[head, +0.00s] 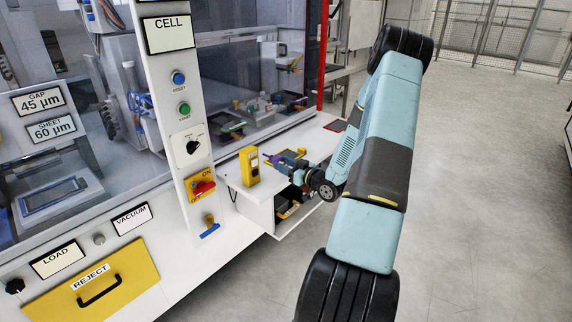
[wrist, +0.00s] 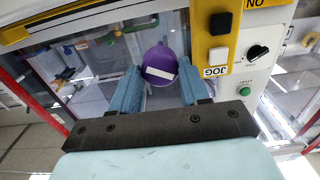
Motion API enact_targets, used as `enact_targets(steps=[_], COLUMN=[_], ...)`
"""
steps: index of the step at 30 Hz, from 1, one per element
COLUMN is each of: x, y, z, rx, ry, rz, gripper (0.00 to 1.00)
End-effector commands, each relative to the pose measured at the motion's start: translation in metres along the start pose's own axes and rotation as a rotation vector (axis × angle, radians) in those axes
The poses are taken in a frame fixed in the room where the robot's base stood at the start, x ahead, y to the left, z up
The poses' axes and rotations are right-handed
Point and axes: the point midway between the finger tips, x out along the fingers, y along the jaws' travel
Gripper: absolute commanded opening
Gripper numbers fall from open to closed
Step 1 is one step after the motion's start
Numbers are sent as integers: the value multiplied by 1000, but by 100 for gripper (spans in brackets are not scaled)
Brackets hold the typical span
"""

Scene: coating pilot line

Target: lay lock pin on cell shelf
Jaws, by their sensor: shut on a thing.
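The lock pin, with a purple round head (wrist: 160,56) and a pale label strip, is between my gripper's two blue fingers in the wrist view. My gripper (wrist: 160,82) is shut on it. In the head view, my gripper (head: 289,164) is over the white cell shelf (head: 235,183), and a small purple part of the pin (head: 270,156) shows at its tip. The pin's shaft is hidden, and I cannot tell whether the pin touches the shelf.
A yellow button box (head: 249,165) stands on the shelf just left of my gripper. A dark mat with a red edge (head: 336,126) lies farther back on the shelf. Below is an open compartment with dark items (head: 288,210). Glass panels (head: 232,75) stand behind. The floor at right is clear.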

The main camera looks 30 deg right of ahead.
Motion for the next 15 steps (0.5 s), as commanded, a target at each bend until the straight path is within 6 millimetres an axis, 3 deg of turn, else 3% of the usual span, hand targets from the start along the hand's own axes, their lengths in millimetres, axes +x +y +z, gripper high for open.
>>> enact_targets(steps=[15], x=[-3], y=[4], z=[34], rx=[1], ry=[0], rz=[8], gripper=[9])
